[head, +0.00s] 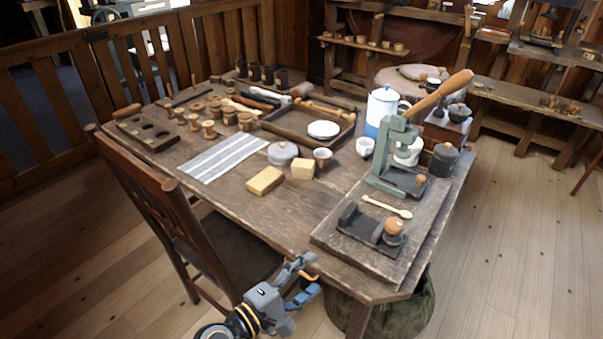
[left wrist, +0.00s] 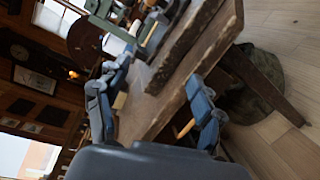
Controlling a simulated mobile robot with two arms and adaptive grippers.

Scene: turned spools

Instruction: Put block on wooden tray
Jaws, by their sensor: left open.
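Two pale wooden blocks lie on the table: a larger flat block (head: 265,181) near the front edge, and a smaller block (head: 303,169) just behind it to the right. The wooden tray (head: 284,129) is farther back on the table, with a white round dish (head: 323,129) in it. My left gripper (head: 306,281) is open and empty, low in front of the table's near edge and apart from both blocks. The left wrist view shows its two blue-grey fingers (left wrist: 158,108) spread, with the table edge beyond them. My right gripper is in neither view.
A striped cloth (head: 222,157), lidded grey pot (head: 283,153) and cup (head: 322,157) surround the blocks. A green lever press (head: 392,155) and a raised board (head: 340,249) fill the table's right side. A wooden chair (head: 165,215) stands at the near left.

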